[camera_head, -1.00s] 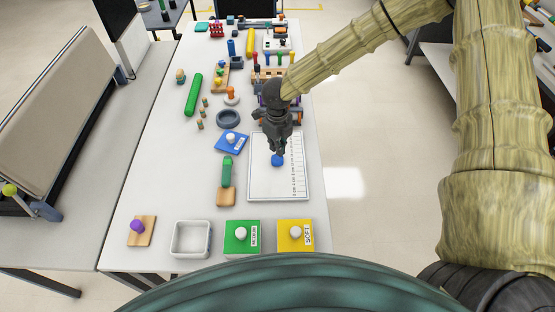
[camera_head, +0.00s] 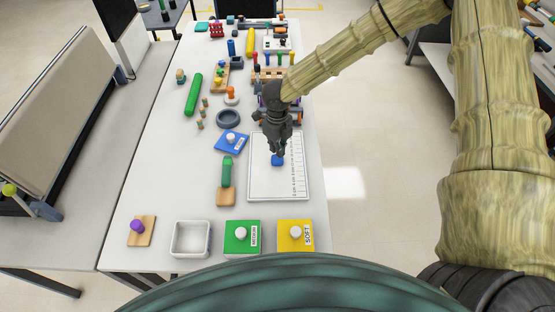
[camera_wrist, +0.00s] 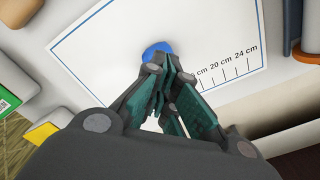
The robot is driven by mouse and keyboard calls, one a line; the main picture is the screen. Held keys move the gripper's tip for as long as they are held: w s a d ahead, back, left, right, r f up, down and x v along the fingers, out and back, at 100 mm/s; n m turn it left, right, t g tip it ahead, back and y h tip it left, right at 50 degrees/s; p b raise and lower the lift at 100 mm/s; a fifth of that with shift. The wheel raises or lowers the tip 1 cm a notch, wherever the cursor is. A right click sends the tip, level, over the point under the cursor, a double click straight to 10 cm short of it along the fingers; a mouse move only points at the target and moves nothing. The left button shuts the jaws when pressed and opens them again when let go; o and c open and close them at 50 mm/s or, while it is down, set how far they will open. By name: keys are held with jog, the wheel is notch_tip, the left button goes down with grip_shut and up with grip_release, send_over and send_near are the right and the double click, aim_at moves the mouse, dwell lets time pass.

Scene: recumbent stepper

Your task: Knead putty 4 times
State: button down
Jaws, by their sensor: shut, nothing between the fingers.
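The putty (camera_head: 277,160) is a small blue lump on the white board (camera_head: 262,187), which has a centimetre scale along its right side. In the wrist view the putty (camera_wrist: 156,50) shows just beyond my fingertips, partly hidden by them. My gripper (camera_head: 276,150) points down at the putty from above. In the wrist view its fingertips (camera_wrist: 168,68) are together with nothing between them. They are at or just over the putty's edge; I cannot tell whether they touch it.
Yellow (camera_head: 296,236), green (camera_head: 242,238) and blue (camera_head: 231,142) knobbed lids and a grey tray (camera_head: 190,239) surround the board. A green-handled tool (camera_head: 226,180) lies left of it. Racks and other items crowd the table's far part.

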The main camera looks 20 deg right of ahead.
jog(key=shift+f, duration=0.4)
jog(key=shift+f, duration=0.35)
jog(key=shift+f, duration=0.45)
dwell(1.3)
jog(key=shift+r+p, duration=0.8)
jog(key=shift+r, duration=0.1)
jog(key=shift+f, duration=0.25)
jog(key=shift+f, duration=0.45)
jog(key=shift+f, duration=0.2)
dwell(1.0)
